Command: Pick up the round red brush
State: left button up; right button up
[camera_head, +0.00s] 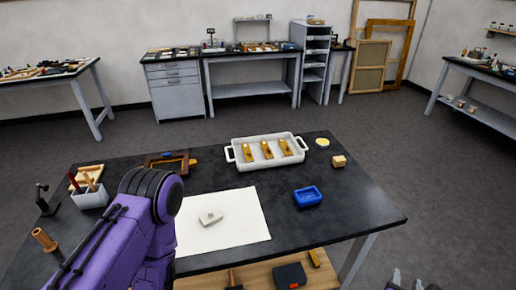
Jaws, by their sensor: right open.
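A pale holder (90,197) stands at the left end of the dark worktable. A thin dark red handle (74,183) and lighter wooden handles stick up from it. I cannot tell whether the red one is the round red brush, as its head is not clear. My purple left arm (140,225) crosses the table's left part, just right of the holder, and its gripper does not show. My right gripper (412,281) shows only at the bottom edge, off the table's right front corner. It is open and empty, far from the holder.
On the worktable (350,215) are a white tray (240,158) with several yellowish pieces, a blue dish (308,196), a wooden block (339,161) and a white sheet (245,220) bearing a pale fragment (211,217). A dark stand (44,200) is left of the holder. The table's right front is clear.

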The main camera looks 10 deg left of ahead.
aim_at(75, 183)
jog(key=u, duration=1.85)
